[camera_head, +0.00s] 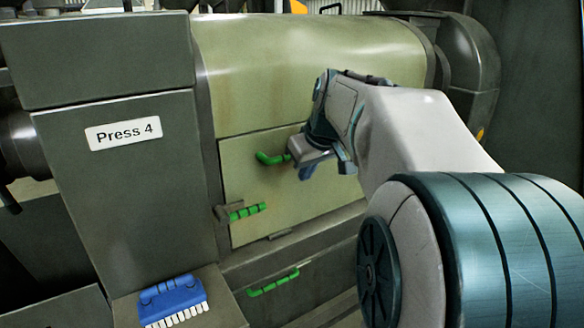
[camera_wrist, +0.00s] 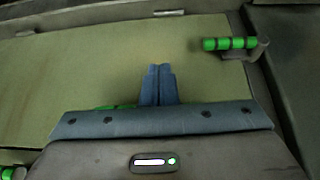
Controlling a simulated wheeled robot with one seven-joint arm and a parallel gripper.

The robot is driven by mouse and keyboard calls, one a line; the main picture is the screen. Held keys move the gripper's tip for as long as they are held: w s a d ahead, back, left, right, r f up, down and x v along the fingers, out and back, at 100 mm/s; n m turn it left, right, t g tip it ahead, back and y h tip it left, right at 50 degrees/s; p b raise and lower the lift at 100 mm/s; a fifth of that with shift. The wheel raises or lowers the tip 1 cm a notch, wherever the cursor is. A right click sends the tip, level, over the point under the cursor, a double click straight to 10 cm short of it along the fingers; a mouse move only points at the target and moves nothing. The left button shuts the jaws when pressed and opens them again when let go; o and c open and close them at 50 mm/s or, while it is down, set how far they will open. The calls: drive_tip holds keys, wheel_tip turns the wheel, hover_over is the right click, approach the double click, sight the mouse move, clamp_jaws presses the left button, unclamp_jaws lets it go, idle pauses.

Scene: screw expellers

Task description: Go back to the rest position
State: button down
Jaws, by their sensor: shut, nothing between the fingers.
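My gripper (camera_wrist: 157,85) is shut and empty, its two blue fingers pressed together in the wrist view. In the head view my gripper (camera_head: 310,170) is in front of the press's cream door panel (camera_head: 290,210), close beside the upper green handle (camera_head: 270,158). I cannot tell whether it touches that handle. In the wrist view the panel (camera_wrist: 90,70) lies ahead of the fingers, and a bit of green shows behind the gripper's bar. My arm reaches in from the right and hides part of the press.
A green-gripped latch (camera_head: 242,211) sits at the panel's left edge; it also shows in the wrist view (camera_wrist: 230,43). A lower green handle (camera_head: 273,283) is below. A blue brush (camera_head: 172,300) lies on a ledge under the "Press 4" label (camera_head: 123,133).

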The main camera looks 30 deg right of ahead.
drive_tip(key=s+a+f+m+g, duration=0.1)
drive_tip(key=s+a+f+g, duration=0.1)
drive_tip(key=s+a+f, duration=1.4)
drive_tip(key=shift+s+a+g, duration=0.2)
drive_tip(key=shift+s+g, duration=0.2)
drive_tip(key=shift+s, duration=0.25)
drive_tip(key=shift+f, duration=0.1)
